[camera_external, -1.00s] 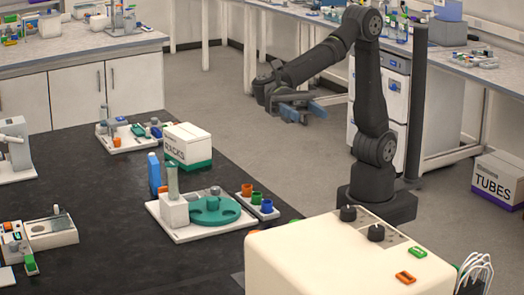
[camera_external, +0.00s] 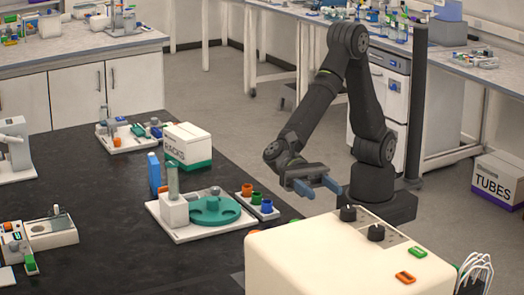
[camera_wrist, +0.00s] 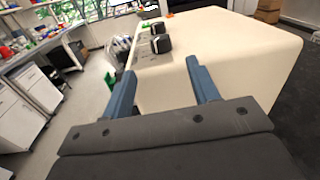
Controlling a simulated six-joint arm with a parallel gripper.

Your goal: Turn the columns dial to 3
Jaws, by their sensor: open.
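Two black dials stand on the cream machine (camera_external: 330,262), on a grey panel along its back edge. One dial (camera_external: 348,213) is further left and the other dial (camera_external: 376,232) is nearer the camera; I cannot read which is the columns dial or their markings. In the wrist view, the two dials (camera_wrist: 157,28) and (camera_wrist: 161,44) show beyond my fingers on the cream machine (camera_wrist: 225,50). My gripper (camera_external: 318,187) is open and empty, its blue fingers in the air behind and left of the dials, apart from them. In the wrist view the fingers (camera_wrist: 160,85) are spread wide.
A green button (camera_external: 417,252) and an orange button (camera_external: 405,277) lie on the machine's top, right of the dials. White cables (camera_external: 475,272) hang at its right end. A black bench (camera_external: 120,240) holds a green turntable (camera_external: 214,211) and a RACKS box (camera_external: 187,145).

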